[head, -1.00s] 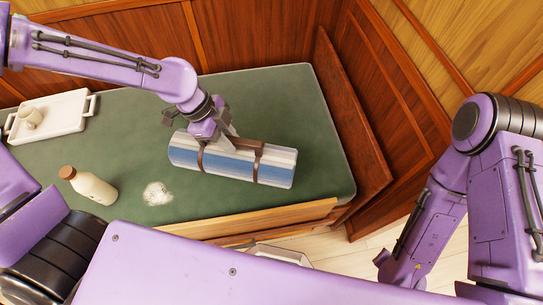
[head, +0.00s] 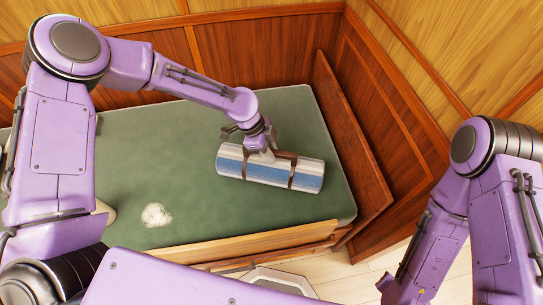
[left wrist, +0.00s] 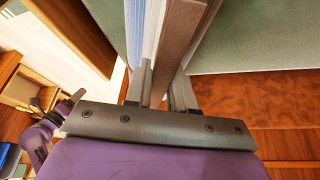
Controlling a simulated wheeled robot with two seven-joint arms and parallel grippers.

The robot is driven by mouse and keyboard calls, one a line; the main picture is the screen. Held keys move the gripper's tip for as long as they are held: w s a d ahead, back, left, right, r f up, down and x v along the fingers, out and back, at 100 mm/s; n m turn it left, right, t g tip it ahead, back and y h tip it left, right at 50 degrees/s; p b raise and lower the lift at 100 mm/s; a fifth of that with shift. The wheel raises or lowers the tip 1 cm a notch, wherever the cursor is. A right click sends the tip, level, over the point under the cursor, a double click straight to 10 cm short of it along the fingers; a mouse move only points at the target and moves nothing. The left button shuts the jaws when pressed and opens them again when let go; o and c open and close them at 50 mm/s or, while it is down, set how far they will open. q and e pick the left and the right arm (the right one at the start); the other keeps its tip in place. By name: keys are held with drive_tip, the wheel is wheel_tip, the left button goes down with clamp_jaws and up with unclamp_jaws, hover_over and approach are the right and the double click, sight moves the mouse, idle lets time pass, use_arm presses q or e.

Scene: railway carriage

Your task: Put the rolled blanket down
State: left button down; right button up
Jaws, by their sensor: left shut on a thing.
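The rolled blanket (head: 240,163), blue, white and grey with brown straps, lies lengthwise over the right part of the green berth (head: 180,195) in the head view. My left gripper (head: 265,153) is above the roll, shut on its brown strap or handle. In the left wrist view the brown strip (left wrist: 181,40) runs between the fingers, with the striped blanket (left wrist: 146,35) beside it. I cannot tell whether the roll touches the berth. My right arm is at the right; its gripper cannot be made out clearly.
A white patch (head: 156,215) is on the berth, left of the roll. A wooden end panel (head: 350,145) bounds the berth on the right, and a panelled wall (head: 245,50) stands behind. My left arm covers the berth's left end. The berth's middle is clear.

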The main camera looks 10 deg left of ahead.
use_arm(q)
drive_tip(key=shift+w+d+f, duration=0.15)
drive_tip(key=shift+f, duration=1.6)
drive_tip(key=c, duration=1)
unclamp_jaws()
drive_tip(key=shift+f, duration=0.15)
drive_tip(key=shift+o, duration=0.2)
drive_tip(key=v, duration=1.2)
drive_tip(key=shift+r, duration=0.25)
